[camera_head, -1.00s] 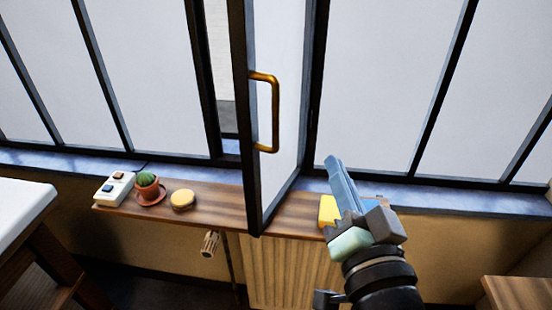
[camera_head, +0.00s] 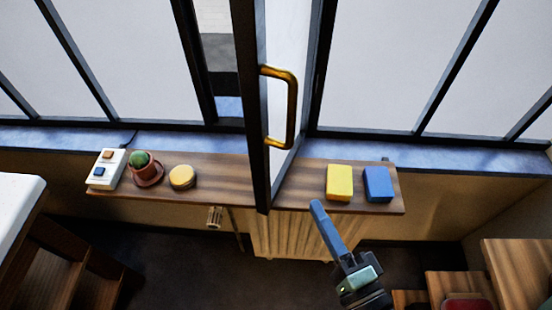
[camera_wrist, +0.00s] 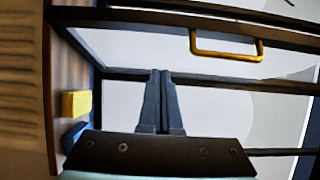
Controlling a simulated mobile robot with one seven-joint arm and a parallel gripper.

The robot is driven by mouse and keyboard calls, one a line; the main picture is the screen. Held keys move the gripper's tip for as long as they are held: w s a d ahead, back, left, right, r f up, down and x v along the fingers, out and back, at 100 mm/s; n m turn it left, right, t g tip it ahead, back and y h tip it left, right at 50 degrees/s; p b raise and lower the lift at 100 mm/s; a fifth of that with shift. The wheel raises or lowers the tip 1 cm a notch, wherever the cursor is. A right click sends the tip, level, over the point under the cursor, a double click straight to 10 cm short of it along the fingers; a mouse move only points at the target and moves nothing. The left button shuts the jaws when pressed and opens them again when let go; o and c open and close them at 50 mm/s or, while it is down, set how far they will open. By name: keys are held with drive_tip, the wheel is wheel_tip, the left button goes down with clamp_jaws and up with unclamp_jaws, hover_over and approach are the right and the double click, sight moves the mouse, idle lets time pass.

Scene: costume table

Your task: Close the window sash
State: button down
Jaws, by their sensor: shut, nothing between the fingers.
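The window sash (camera_head: 255,125) is dark-framed and stands open, swung into the room over the wooden sill shelf. Its brass handle (camera_head: 292,105) is on the face turned to the right. In the wrist view the sash (camera_wrist: 150,22) crosses the top, with the handle (camera_wrist: 228,55) at upper right. My gripper (camera_head: 316,205) is shut and empty. In the head view it shows in front of the shelf, below and right of the handle, apart from the sash. In the wrist view my gripper's fingers (camera_wrist: 158,75) are together and point toward the window.
On the shelf (camera_head: 225,180) are a button box (camera_head: 107,170), a potted cactus (camera_head: 142,165) and a round yellow thing (camera_head: 182,177) left of the sash. A yellow block (camera_head: 339,182) and a blue block (camera_head: 378,184) lie right of it. A radiator (camera_head: 290,240) stands below.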

drive_tip(key=w+a+p, duration=0.3)
drive_tip(key=w+a, duration=0.4)
drive_tip(key=w, duration=0.1)
drive_tip(key=shift+w, duration=0.2)
drive_tip(key=shift+a, duration=0.15)
